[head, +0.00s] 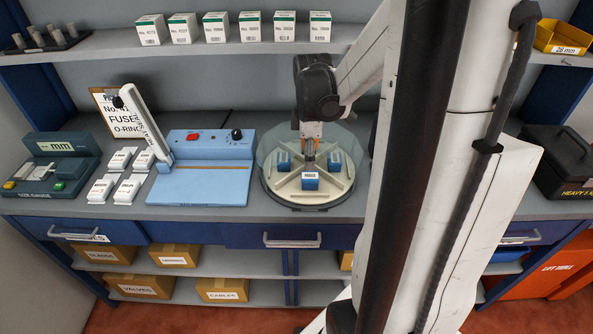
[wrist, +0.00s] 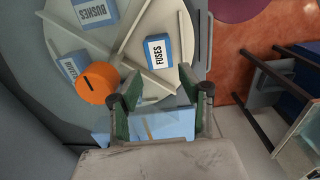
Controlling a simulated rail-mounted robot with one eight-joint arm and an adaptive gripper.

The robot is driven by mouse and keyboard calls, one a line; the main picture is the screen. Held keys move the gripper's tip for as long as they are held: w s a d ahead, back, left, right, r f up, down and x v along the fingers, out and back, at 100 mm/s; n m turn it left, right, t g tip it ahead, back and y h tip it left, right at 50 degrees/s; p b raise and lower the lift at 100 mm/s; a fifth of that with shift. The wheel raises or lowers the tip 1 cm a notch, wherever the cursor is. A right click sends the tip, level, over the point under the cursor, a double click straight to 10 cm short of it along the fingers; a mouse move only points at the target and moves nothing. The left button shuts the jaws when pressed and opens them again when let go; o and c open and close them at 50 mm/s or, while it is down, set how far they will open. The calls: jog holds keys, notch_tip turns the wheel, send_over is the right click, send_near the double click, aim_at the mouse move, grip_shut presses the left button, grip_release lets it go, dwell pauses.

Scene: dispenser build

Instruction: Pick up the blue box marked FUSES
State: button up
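The blue box marked FUSES (wrist: 157,52) stands in a compartment of the round cream carousel (wrist: 178,18), its white label readable in the wrist view. In the head view it appears to be the front blue box (head: 310,181); the lettering there is too small to be sure. My gripper (wrist: 158,100) is open and empty, its green-padded fingers apart, with the box beyond the fingertips in the wrist view. In the head view my gripper (head: 309,150) hangs over the middle of the carousel (head: 335,193).
A box marked BUSHES (wrist: 95,11) and another blue box (wrist: 72,66) share the carousel. An orange round piece (wrist: 97,83) is close beside my left-hand finger. A clear curved cover (head: 350,143) rises behind the carousel. A light-blue machine (head: 200,185) stands left.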

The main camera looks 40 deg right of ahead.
aim_at(310, 175)
jog(key=shift+s+d+f, duration=0.1)
jog(key=shift+f, duration=2.1)
jog(key=shift+s+d+f, duration=0.1)
jog(key=shift+f, duration=2.1)
jog(key=shift+c, duration=0.4)
jog(key=c, duration=0.8)
jog(key=shift+w+r, duration=0.1)
